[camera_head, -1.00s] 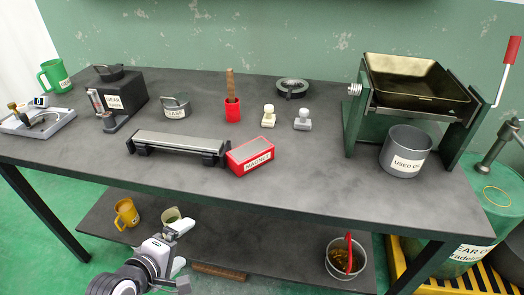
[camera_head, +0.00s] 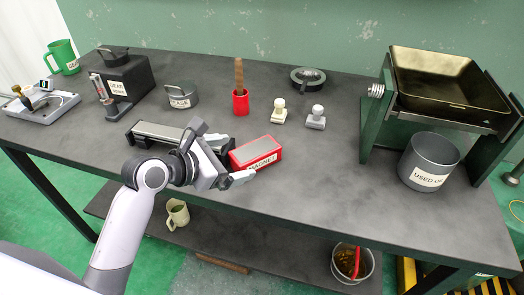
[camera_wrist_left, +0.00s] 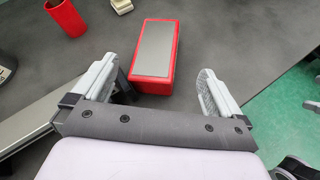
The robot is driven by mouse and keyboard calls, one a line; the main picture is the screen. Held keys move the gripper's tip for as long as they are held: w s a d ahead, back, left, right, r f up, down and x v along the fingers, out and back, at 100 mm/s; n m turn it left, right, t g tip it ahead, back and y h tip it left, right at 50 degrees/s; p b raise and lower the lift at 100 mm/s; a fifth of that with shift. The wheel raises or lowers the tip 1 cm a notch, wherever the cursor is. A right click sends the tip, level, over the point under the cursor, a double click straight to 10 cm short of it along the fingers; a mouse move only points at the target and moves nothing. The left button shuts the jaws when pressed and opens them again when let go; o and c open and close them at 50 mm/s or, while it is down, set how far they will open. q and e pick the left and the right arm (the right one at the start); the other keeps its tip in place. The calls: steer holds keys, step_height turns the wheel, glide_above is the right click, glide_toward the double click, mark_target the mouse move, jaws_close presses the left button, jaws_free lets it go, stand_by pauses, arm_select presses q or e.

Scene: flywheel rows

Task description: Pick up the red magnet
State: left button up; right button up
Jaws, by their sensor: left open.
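The red magnet (camera_head: 256,153) is a red block with a grey top and a white "MAGNET" label. It lies on the dark table, at the right end of a grey bar on black supports. In the left wrist view the magnet (camera_wrist_left: 156,52) sits ahead of the jaws, roughly between their lines. My left gripper (camera_head: 238,160) is open and empty, just left of and in front of the magnet; its fingers (camera_wrist_left: 160,82) are spread wider than the magnet. I cannot tell from these views whether a finger touches it.
The grey bar (camera_head: 155,131) on black supports lies close left of the magnet. Behind stand a red cup (camera_head: 240,103) with a wooden handle and two small knobbed weights (camera_head: 316,118). A grey "USED OIL" pot (camera_head: 428,162) is at right. The table right of the magnet is clear.

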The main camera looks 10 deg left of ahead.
mark_target(248, 154)
arm_select(q)
steer(key=shift+a+b+x, duration=0.2)
steer(key=shift+b+x, duration=0.1)
steer(key=shift+x, duration=2.95)
steer(key=c, duration=1.3)
